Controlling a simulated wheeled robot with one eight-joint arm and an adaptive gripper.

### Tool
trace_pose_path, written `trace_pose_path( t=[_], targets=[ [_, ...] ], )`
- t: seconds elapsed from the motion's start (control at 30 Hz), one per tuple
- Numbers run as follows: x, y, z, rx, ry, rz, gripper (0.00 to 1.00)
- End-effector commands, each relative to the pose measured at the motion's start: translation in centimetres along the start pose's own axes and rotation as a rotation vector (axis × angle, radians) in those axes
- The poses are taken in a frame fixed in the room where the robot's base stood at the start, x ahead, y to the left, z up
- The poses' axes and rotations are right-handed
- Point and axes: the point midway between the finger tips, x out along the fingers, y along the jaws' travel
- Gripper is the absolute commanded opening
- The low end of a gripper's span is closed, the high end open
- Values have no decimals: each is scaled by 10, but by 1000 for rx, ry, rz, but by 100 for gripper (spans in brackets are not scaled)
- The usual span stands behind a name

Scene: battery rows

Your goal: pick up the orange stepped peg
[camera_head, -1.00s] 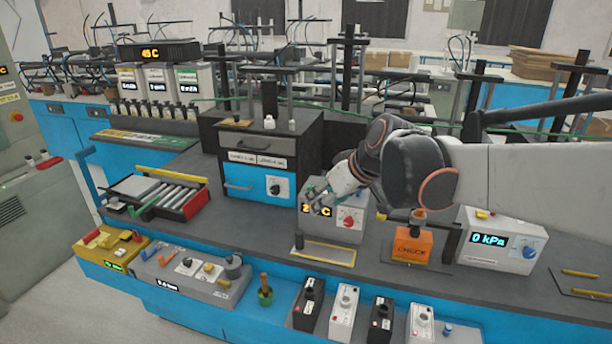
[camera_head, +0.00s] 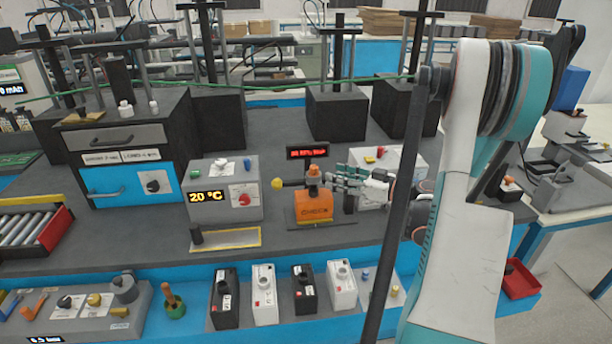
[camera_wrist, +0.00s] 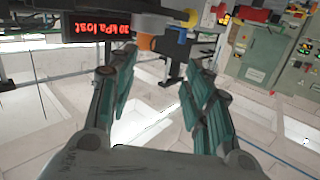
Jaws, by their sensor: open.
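An orange stepped peg (camera_head: 314,176) stands upright on top of the orange CHECK block (camera_head: 313,206) in the head view. A dark rod with a yellow knob (camera_head: 278,184) reaches to its left side. My gripper (camera_head: 339,174) is open, with its teal fingers pointing left at the peg from close on the right. In the wrist view, my gripper (camera_wrist: 157,76) has its two fingers spread with nothing between them. An orange rounded part (camera_wrist: 146,42) shows beyond the fingertips; I cannot tell whether it is the peg.
A red-lettered display (camera_head: 307,152) stands behind the block, and a white instrument box (camera_head: 392,166) lies behind my gripper. The 20 °C box (camera_head: 222,190) is to the left. Several black and white units line the lower shelf. The bench between the 20 °C box and the block is clear.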

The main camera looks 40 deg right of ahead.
Motion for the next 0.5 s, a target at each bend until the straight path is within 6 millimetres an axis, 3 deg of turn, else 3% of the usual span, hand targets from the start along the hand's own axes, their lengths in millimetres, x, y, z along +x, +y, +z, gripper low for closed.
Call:
trace_pose_path(
  t=[0.03, 0.1, 0.23, 0.37, 0.5],
  targets=[
    [-17, 8, 7, -15, 33, 19, 46],
    [-31, 14, 10, -36, 69, 35, 46],
    [-42, 18, 13, -57, 101, 47, 46],
    [-29, 18, 12, -60, 105, 45, 46],
    [-1, 18, 10, -59, 104, 44, 46]
  ],
)
